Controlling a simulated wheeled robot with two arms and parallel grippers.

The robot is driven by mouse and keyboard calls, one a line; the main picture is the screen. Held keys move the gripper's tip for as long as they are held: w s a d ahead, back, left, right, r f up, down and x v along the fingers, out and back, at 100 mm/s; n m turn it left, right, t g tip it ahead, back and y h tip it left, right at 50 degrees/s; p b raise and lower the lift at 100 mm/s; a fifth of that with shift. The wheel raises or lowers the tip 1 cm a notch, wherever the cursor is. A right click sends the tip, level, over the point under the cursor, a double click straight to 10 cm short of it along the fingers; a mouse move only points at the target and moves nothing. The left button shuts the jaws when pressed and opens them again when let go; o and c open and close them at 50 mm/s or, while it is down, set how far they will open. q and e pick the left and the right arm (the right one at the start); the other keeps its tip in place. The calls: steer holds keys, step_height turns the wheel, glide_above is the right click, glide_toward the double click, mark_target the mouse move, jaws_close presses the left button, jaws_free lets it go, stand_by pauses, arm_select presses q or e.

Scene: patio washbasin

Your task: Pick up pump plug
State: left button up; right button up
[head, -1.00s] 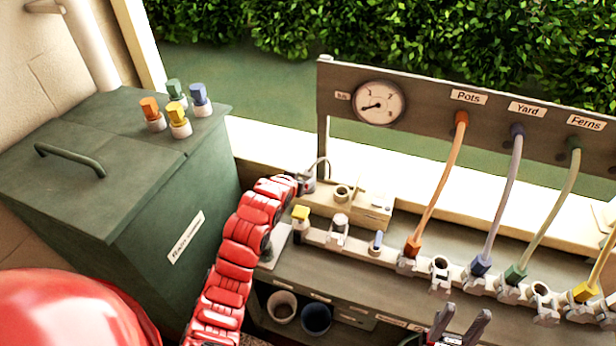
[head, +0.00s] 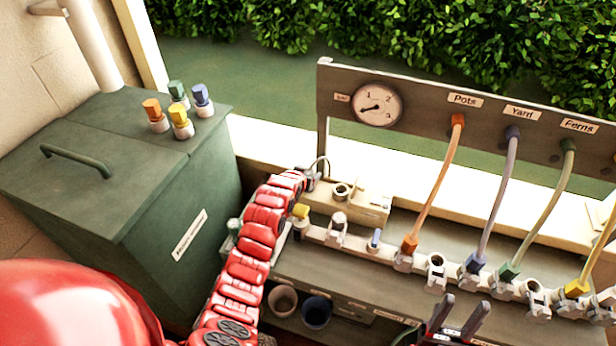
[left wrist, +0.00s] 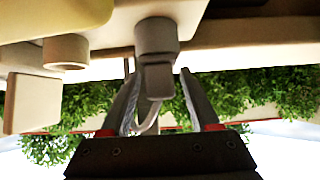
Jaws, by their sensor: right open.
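The pump plug, a grey plug with a thin pale cable, shows in the left wrist view (left wrist: 158,82) between the fingers of my left gripper (left wrist: 160,95). The gripper is open, with a visible gap on each side of the plug. In the head view my left gripper (head: 309,180) is at the left end of the cream pump block (head: 368,207). There the arm and fingers largely hide the plug, and only its cable (head: 321,163) shows clearly, arching up. My right gripper (head: 466,304) is open and empty at the lower right, in front of the manifold.
A manifold (head: 332,240) with a yellow cap (head: 301,211) and several coloured hoses runs rightward. A gauge board (head: 420,105) stands behind. A green bin (head: 100,200) with several coloured connectors on its lid is at left. Two cups (head: 316,313) sit on a lower shelf.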

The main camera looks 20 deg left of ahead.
arm_select(q)
jaws_close()
steer(key=shift+r, duration=0.1)
